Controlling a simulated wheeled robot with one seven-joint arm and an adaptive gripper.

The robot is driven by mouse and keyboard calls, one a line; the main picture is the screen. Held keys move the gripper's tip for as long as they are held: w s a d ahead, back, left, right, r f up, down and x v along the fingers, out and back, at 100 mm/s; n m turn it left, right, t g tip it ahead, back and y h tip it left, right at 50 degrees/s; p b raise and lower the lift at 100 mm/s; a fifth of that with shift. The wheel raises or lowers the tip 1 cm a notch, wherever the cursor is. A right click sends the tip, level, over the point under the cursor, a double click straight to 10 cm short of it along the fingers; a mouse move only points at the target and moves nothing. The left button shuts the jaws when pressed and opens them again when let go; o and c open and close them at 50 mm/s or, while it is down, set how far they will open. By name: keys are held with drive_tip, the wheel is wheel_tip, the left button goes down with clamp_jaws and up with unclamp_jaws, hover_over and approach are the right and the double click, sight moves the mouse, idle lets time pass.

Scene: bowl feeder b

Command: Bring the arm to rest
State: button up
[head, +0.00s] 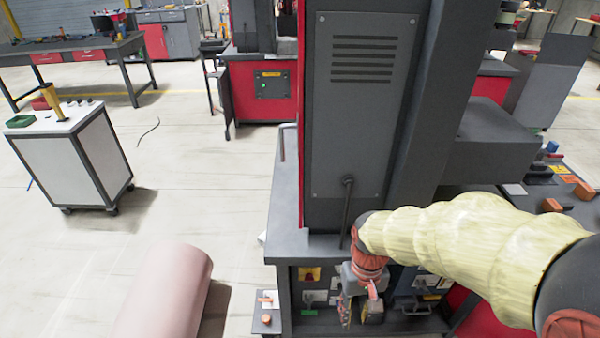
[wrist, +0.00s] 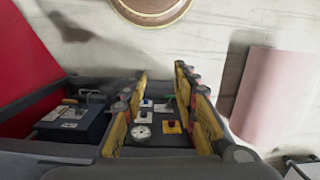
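My arm, in a pale yellow sleeve, reaches in from the right of the head view. It bends down at an orange-red wrist to my gripper (head: 360,308), which hangs in front of the lower part of a tall dark machine (head: 360,100). In the wrist view my gripper (wrist: 161,82) has its two yellow-padded fingers well apart. Nothing is held between them. Whether the fingers touch the machine cannot be told.
A pink rounded block (head: 165,292) stands on the floor at lower left. A white wheeled cabinet (head: 75,155) stands further left, and a workbench (head: 80,48) behind it. Loose parts lie on a dark surface (head: 515,190) at right. The floor between cabinet and machine is mostly clear.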

drive_tip(key=s+d+r+t+p, duration=0.1)
drive_tip(key=s+d+r+t, duration=0.1)
drive_tip(key=r, duration=0.9)
drive_tip(key=s+d+r+m+t+p, duration=0.1)
drive_tip(key=s+d+r+t, duration=0.2)
drive_tip(key=r, duration=0.8)
drive_tip(key=shift+s+d+r+t+p, duration=0.15)
drive_tip(key=shift+s+d+t+p, duration=0.15)
drive_tip(key=shift+s+t, duration=0.8)
drive_tip(key=shift+o, duration=0.4)
